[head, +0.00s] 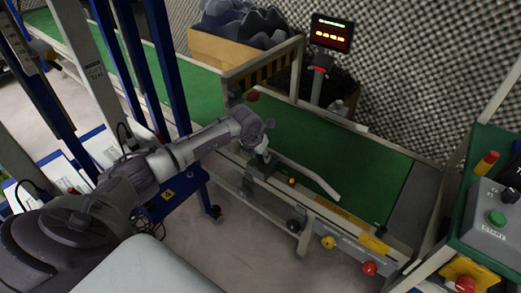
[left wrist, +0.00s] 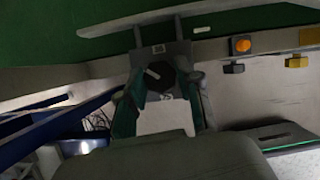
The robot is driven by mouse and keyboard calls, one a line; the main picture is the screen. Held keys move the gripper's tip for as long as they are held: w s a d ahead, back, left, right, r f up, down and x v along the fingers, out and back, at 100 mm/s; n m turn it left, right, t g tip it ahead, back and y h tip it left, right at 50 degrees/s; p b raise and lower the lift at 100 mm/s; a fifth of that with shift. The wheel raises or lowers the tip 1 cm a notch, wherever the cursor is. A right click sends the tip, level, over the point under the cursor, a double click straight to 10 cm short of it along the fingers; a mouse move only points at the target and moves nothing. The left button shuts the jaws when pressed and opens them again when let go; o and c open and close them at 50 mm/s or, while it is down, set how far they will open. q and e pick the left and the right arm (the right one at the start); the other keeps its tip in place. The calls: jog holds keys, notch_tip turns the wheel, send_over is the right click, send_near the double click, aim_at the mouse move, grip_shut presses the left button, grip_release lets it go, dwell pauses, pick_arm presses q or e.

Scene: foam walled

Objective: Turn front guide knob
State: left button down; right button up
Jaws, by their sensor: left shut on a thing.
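My left gripper (head: 261,157) reaches from the left to the near edge of the green conveyor belt (head: 335,160). In the left wrist view its two fingers (left wrist: 160,88) stand on either side of a dark knob (left wrist: 157,78) with a pale mark, and they are shut on it. The knob sits on a grey bracket (left wrist: 158,49) below the pale guide rail (left wrist: 170,17). In the head view the gripper mostly hides the knob, and the guide rail (head: 310,177) runs right from there over the belt edge. My right gripper is in neither view.
An orange button (left wrist: 242,45) sits right of the knob on the conveyor's side. Further right are a yellow ball knob (head: 328,242) and a red ball knob (head: 369,268). A lit display (head: 332,33) stands behind the belt. A control box (head: 492,222) stands at far right.

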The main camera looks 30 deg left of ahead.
pick_arm(q)
jog(key=shift+r+n+y+p, duration=0.15)
jog(key=shift+n+y+p, duration=0.2)
jog(key=shift+n, duration=0.55)
jog(key=shift+d+n+y+p, duration=0.1)
jog(key=shift+n+y+p, duration=0.35)
jog(key=shift+n, duration=0.65)
jog(key=shift+n+g+y, duration=0.4)
jog(key=shift+n, duration=0.6)
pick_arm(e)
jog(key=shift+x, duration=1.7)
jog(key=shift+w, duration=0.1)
pick_arm(q)
jog(key=c, duration=0.8)
grip_release()
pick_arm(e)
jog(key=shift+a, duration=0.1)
pick_arm(q)
jog(key=v, duration=1.1)
jog(key=shift+s+r, duration=0.1)
jog(key=shift+r, duration=0.3)
